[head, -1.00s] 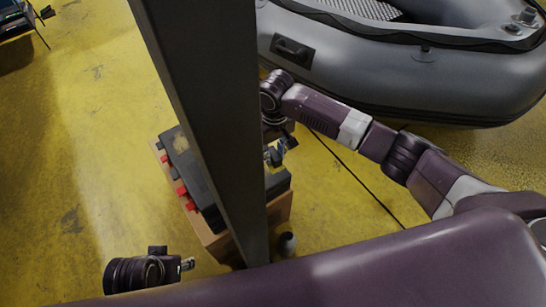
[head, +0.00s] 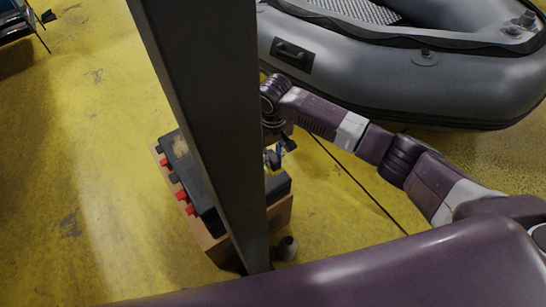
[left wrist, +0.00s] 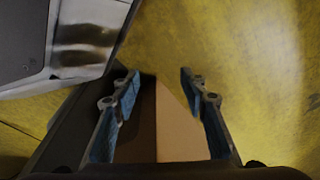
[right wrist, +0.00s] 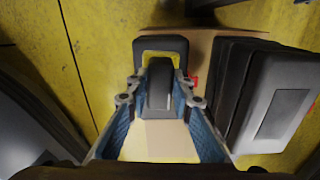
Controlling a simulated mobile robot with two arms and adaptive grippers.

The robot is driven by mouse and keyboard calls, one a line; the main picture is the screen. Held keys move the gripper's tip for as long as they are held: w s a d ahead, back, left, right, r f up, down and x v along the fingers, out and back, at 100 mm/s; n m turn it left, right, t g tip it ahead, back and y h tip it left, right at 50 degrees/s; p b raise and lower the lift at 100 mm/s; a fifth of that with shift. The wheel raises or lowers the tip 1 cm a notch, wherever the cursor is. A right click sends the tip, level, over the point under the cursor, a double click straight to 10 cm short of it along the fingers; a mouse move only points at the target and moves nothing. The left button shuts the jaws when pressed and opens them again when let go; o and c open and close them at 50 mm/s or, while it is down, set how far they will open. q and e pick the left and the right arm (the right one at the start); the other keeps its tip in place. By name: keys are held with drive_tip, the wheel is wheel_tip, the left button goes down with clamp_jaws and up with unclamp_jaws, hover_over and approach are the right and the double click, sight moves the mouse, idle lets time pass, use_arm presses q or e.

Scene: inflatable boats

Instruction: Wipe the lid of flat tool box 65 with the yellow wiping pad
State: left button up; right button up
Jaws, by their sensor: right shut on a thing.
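My right gripper (right wrist: 160,88) is shut on the grey grip of what looks like the yellow wiping pad (right wrist: 148,57). A yellow edge shows around the grip, over a small dark case (right wrist: 145,45); whether the pad touches it I cannot tell. A dark flat tool box (head: 180,148) with red latches and a pale smear on its lid lies to the left; it shows at right in the right wrist view (right wrist: 265,125). No number is readable, so which is box 65 is unclear. My left gripper (left wrist: 158,80) is open and empty, seen only in its wrist view.
The cases rest on a brown box-like stand (head: 280,212). A grey inflatable boat (head: 400,80) lies at the upper right. Yellow floor (head: 90,180) is clear at the left.

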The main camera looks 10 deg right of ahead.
drive_tip(key=shift+f+b, duration=0.25)
drive_tip(key=shift+b, duration=0.05)
wheel_tip(320, 180, down, 2)
drive_tip(key=b, duration=0.3)
drive_tip(key=shift+f, duration=0.25)
wheel_tip(320, 180, down, 3)
drive_tip(key=b, duration=0.3)
drive_tip(key=shift+r, duration=0.15)
use_arm(q)
drive_tip(key=w+r, duration=0.2)
drive_tip(key=r, duration=0.9)
drive_tip(key=w+r+t, duration=0.1)
drive_tip(key=w+r, duration=0.2)
drive_tip(key=r, duration=0.7)
drive_tip(key=shift+w+d+r+b, duration=0.2)
drive_tip(key=shift+r+b, duration=0.15)
drive_tip(key=shift+r, duration=0.05)
use_arm(e)
drive_tip(key=shift+f, duration=0.35)
use_arm(q)
drive_tip(key=shift+r, duration=0.15)
use_arm(e)
drive_tip(key=shift+f, duration=0.15)
